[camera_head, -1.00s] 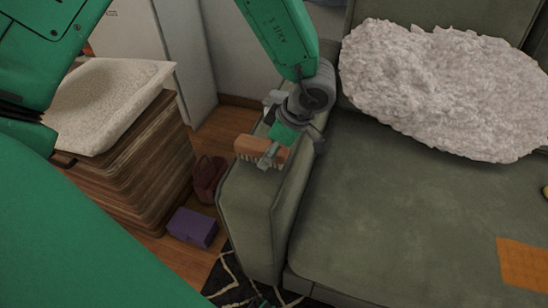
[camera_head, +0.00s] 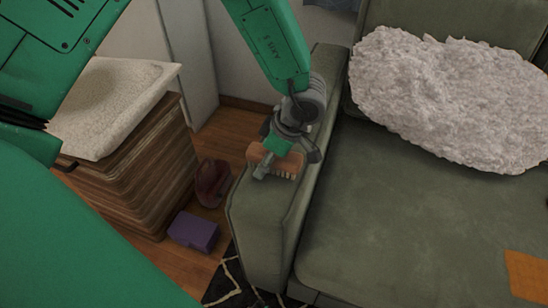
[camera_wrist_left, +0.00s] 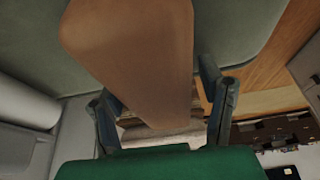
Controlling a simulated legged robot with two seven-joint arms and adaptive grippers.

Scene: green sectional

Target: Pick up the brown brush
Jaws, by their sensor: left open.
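The brown brush (camera_head: 287,163), with pale bristles, rests on the top of the green sofa's armrest (camera_head: 258,213). In the left wrist view the brush's smooth brown back (camera_wrist_left: 135,45) fills the middle and looks large and close. My left gripper (camera_head: 283,158) reaches down from above and partly covers the brush in the head view. Its two fingers (camera_wrist_left: 165,100) are open, one on each side of the brush. I cannot tell whether either finger touches it. My right gripper is not in view.
A fluffy white pillow (camera_head: 450,95) lies on the sofa seat (camera_head: 410,225), with an orange cloth (camera_head: 526,274) near the right edge. A wooden stand with a pale cushion (camera_head: 115,100), a dark red bag (camera_head: 212,183) and a purple box (camera_head: 194,231) are left of the armrest.

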